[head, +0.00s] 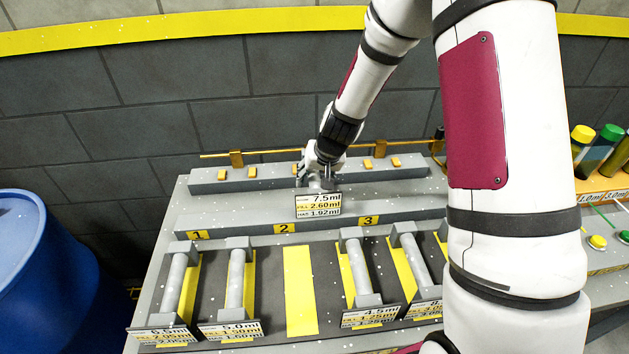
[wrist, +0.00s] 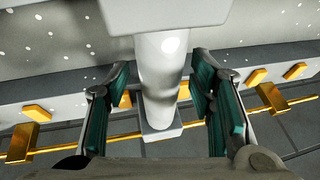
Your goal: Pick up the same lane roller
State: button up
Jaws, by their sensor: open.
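A grey lane roller (wrist: 162,75) stands between the two teal-padded fingers of my gripper (wrist: 158,100) in the wrist view. The fingers are apart, with a visible gap on each side of the roller. In the head view my gripper (head: 322,168) is at the back of the grey bench, and the roller there carries a label (head: 318,205) reading 7.5ml, 2.60ml and 1.92ml. Most of this roller is hidden in the head view by my gripper and the label.
Several other labelled rollers, such as the 5.0ml roller (head: 235,280), lie in front slots; one yellow slot (head: 299,290) is empty. A ledge (head: 284,228) bears numbers 1 to 3. A thin brass rail (wrist: 75,139) runs behind. A blue barrel (head: 40,270) stands left.

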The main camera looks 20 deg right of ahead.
jog(key=shift+c, duration=0.3)
grip_shut()
jog(key=shift+r, duration=0.1)
